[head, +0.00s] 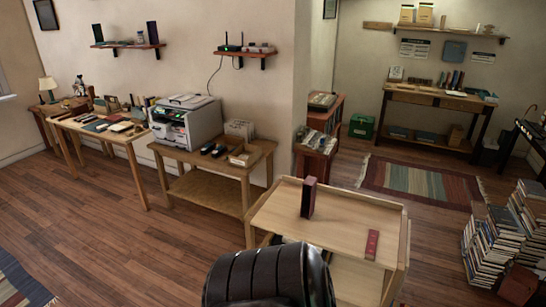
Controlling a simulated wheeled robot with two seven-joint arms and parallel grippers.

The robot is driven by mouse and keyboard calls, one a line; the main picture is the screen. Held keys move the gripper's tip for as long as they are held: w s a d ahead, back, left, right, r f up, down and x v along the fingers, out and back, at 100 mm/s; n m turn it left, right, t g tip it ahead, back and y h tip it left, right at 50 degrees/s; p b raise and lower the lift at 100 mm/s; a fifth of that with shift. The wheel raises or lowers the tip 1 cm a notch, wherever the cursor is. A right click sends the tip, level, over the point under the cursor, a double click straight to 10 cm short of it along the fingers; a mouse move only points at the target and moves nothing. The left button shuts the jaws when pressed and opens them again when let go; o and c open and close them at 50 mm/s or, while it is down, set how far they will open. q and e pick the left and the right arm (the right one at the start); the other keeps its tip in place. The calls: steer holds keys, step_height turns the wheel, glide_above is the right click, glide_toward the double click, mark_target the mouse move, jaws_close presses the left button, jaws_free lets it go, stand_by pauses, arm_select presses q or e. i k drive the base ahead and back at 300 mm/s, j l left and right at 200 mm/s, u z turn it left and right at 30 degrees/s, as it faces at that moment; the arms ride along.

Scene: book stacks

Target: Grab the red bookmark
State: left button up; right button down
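A flat red strip, which looks like the red bookmark (372,244), lies on the light wooden top of a cart (341,207), near its right end. A dark red book or box (308,197) stands upright on the same top, to the left and further back. The two are well apart. A black rounded part of my own body covers the bottom middle of the head view and hides the cart's front left corner. Neither of my grippers shows.
A wooden table with a printer (186,119) stands left of the cart. Stacks of books (492,245) stand on the floor at the right. A striped rug (421,184) lies behind the cart. Open wooden floor (110,240) lies to the left.

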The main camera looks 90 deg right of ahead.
mark_target(370, 251)
steer(key=z, duration=3.6)
steer(key=i+l, duration=0.05)
